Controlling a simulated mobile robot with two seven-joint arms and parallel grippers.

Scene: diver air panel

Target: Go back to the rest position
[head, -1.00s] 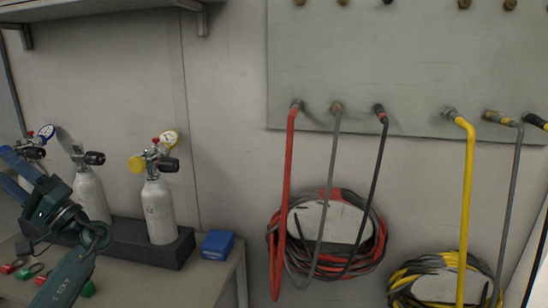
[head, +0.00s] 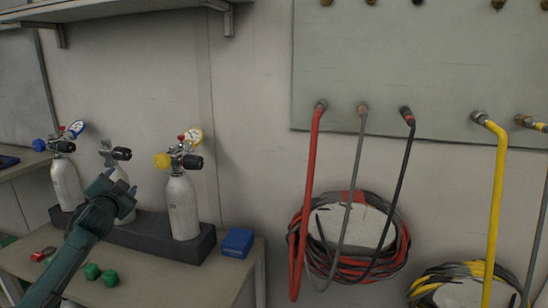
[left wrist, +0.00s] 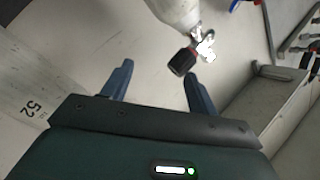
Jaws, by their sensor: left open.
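My left gripper (head: 108,184) is in front of the middle tank on the bench at the left of the head view. In the left wrist view my left gripper (left wrist: 157,70) is open, with nothing between its two blue fingers. A silver tank's lower valve end (left wrist: 190,40) with a black knob (left wrist: 182,62) shows just beyond the fingertips, apart from them. In the head view the middle tank (head: 124,174) is partly hidden by my gripper. My right gripper is in neither view.
A tank with a blue regulator (head: 66,184) and one with a yellow knob (head: 183,208) flank the middle tank in a black rack (head: 200,243). A blue box (head: 237,242) and green weights (head: 100,273) lie on the bench (head: 160,275). Hoses (head: 310,180) hang at right.

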